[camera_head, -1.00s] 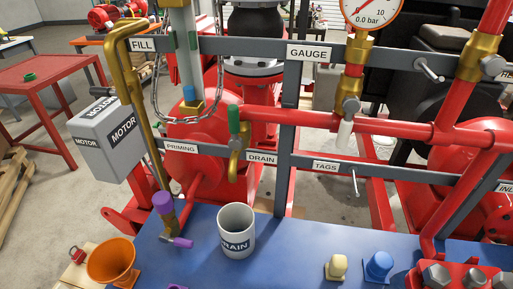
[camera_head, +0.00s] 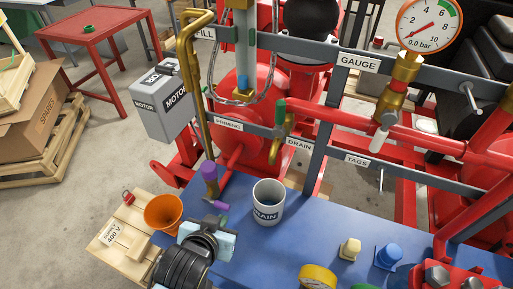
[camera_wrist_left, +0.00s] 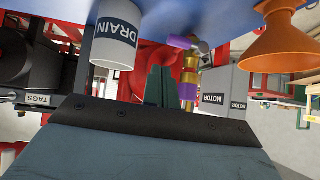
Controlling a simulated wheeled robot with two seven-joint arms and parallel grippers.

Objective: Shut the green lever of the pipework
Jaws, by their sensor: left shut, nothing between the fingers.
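The green lever (camera_head: 281,111) stands roughly upright at the brass drain valve (camera_head: 288,125), at the left end of the red cross pipe, above the DRAIN label. My left gripper (camera_head: 216,222) is low at the front, over the blue deck, between the orange funnel and the DRAIN cup. It is well below and left of the lever, apart from it. Its fingers are shut and empty; they also show in the left wrist view (camera_wrist_left: 158,86). I cannot make out the green lever in the wrist view. My right gripper is not in view.
The white DRAIN cup (camera_head: 268,203), orange funnel (camera_head: 163,214) and purple-handled brass valve (camera_head: 209,176) stand close around my left gripper. Grey rails and a tall bent brass pipe (camera_head: 188,60) flank the lever. A pressure gauge (camera_head: 429,24) is at upper right.

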